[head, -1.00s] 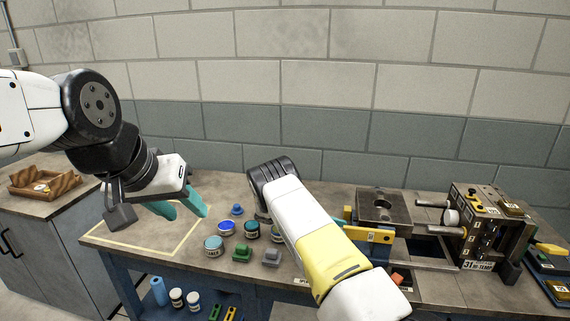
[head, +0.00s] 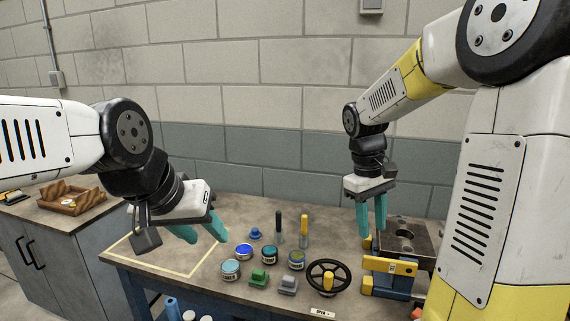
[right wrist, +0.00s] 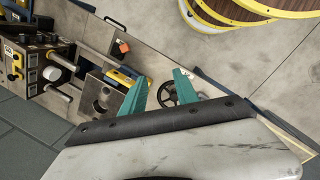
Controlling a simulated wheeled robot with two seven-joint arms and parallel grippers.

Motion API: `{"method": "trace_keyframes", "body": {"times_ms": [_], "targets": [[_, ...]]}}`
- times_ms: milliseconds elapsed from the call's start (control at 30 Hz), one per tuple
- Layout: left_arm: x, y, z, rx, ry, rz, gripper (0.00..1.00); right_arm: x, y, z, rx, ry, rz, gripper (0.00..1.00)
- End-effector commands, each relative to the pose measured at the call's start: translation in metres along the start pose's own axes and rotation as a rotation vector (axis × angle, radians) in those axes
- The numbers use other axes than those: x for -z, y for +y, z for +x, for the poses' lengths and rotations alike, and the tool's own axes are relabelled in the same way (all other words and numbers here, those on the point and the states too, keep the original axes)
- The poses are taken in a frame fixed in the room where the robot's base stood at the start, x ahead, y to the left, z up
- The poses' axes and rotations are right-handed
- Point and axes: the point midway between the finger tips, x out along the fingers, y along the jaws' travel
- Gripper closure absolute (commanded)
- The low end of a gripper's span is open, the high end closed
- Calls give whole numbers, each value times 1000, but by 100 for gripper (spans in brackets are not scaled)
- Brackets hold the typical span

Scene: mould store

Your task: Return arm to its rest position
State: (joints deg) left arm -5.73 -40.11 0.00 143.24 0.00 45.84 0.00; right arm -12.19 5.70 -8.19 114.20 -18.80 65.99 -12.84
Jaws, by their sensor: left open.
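My right arm shows in the head view, with its white and yellow links raised at the right. Its right gripper (head: 372,232) points down with teal fingers, above the bench near the metal block with a round hole (head: 405,238). In the right wrist view the right gripper (right wrist: 160,78) has its two fingers apart with nothing between them. My left gripper (head: 202,236) is open and empty at the left, above the yellow taped outline (head: 178,272) on the bench.
A wooden tray (head: 72,200) stands on the left cabinet.

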Motion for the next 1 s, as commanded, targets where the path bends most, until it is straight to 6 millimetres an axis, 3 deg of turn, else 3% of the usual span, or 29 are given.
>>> {"method": "trace_keyframes", "body": {"times_ms": [200,500,700,1000], "targets": [[0,0,0,0,0,0,56,-44,-39,-41,81,274,159,64],[0,0,0,0,0,0,56,-92,-89,-66,168,579,352,64],[0,0,0,0,0,0,56,-103,-102,-70,192,666,409,64],[0,0,0,0,0,0,56,-104,-104,-70,195,673,416,64]]}}
